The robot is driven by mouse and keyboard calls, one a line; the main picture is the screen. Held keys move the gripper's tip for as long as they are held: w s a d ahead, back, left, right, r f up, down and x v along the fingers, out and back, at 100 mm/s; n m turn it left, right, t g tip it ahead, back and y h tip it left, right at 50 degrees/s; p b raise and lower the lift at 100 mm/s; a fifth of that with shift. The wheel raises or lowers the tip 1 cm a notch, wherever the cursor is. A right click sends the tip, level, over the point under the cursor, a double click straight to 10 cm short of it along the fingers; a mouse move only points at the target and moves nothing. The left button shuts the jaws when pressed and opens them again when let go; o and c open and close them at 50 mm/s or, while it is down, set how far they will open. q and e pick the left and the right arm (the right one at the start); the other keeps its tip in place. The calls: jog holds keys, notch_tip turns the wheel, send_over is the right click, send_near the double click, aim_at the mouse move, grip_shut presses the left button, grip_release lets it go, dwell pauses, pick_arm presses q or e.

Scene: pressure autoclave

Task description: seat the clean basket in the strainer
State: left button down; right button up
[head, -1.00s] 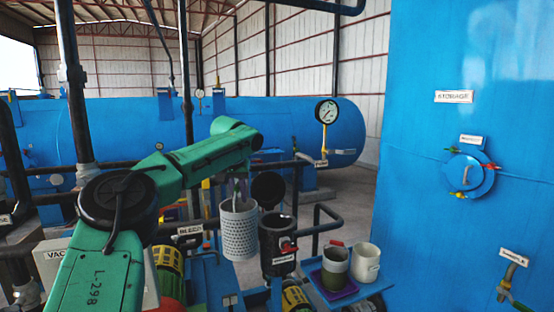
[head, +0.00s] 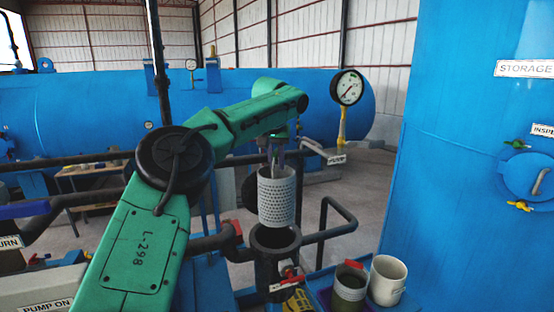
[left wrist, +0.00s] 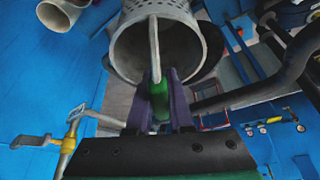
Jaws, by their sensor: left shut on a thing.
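The clean basket (head: 277,197) is a light grey perforated cylinder. My left gripper (head: 276,150) is shut on its handle and holds it upright in the air. The strainer (head: 274,262) is a dark, open-topped pot directly below the basket. The basket's bottom is just above the strainer's mouth or at its rim; I cannot tell whether they touch. In the left wrist view, the basket (left wrist: 165,28) shows its open top, with its handle between the purple fingers of my left gripper (left wrist: 160,88). My right gripper is not in view.
A green-stained cup (head: 349,289) and a cream cup (head: 386,280) stand right of the strainer. A red-handled valve (head: 290,278) is on the strainer's front. A dark pipe (head: 330,230) bends at right. A pressure gauge (head: 347,87) stands behind, and the blue storage tank (head: 470,190) fills the right.

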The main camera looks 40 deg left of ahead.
aim_at(276, 175)
pick_arm(q)
jog(key=shift+s+d+r, duration=0.55)
jog(key=shift+s+r, duration=0.05)
jog(key=shift+s, duration=0.1)
jog(key=b+x, duration=0.1)
jog(key=x, duration=0.1)
jog(key=b+x, duration=0.1)
jog(key=x, duration=0.2)
jog(key=shift+a+f+b, duration=0.25)
jog(key=shift+a+b, duration=0.05)
jog(key=shift+d+f, duration=0.1)
jog(key=shift+f, duration=0.25)
jog(key=shift+s+d+f+b, duration=0.1)
jog(key=shift+s+f+b, duration=0.15)
jog(key=shift+f+b, duration=0.2)
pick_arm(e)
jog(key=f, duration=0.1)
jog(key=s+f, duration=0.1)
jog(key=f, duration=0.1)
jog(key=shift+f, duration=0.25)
pick_arm(q)
jog(key=shift+d+r, duration=0.1)
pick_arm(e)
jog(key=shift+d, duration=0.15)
pick_arm(q)
jog(key=shift+s+p, duration=0.1)
jog(key=shift+p, duration=0.35)
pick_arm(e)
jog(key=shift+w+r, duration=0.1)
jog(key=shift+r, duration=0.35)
